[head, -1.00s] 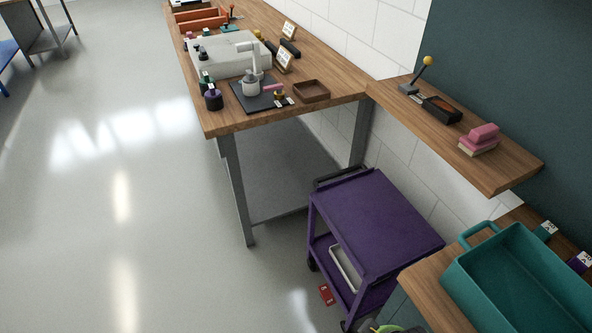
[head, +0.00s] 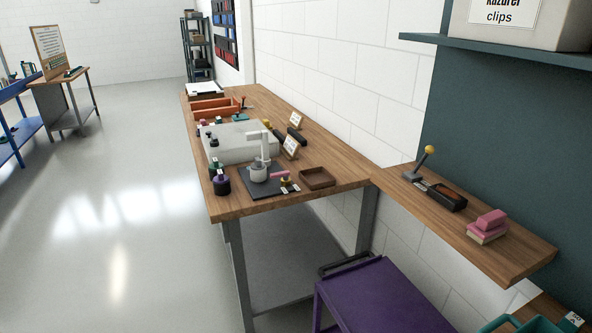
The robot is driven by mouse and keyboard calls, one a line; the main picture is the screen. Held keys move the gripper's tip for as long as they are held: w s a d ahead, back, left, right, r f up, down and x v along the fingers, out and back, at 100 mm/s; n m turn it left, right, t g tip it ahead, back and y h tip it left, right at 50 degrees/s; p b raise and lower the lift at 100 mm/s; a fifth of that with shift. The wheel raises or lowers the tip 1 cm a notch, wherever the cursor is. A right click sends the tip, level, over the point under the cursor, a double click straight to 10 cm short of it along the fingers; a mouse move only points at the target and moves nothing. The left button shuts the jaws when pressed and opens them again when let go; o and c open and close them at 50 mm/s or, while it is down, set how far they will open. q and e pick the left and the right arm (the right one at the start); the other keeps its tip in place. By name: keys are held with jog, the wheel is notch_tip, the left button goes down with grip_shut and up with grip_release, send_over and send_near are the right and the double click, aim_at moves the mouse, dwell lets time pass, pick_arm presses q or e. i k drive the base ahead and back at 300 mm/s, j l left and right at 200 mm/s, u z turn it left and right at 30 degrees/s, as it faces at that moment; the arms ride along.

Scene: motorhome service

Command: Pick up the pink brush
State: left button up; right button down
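A small pink piece (head: 280,175) lies by the dark mat (head: 258,190) on the wooden bench; it is too small to tell whether it is a brush. Neither of my grippers is in view.
The bench (head: 235,206) also holds a grey box (head: 228,140), a brown tray (head: 318,178), an orange crate (head: 212,108) and jars. A purple trolley (head: 375,298) stands below the shelf. A teal bin (head: 535,325) shows bottom right. The floor at left is clear.

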aim_at(490, 227)
jog(key=z, duration=1.3)
jog(key=i+j, duration=0.1)
jog(key=j, duration=0.2)
jog(key=i+j+u, duration=0.1)
jog(key=j, duration=0.25)
jog(key=i+j, duration=0.1)
jog(key=j, duration=0.2)
jog(key=u, duration=0.05)
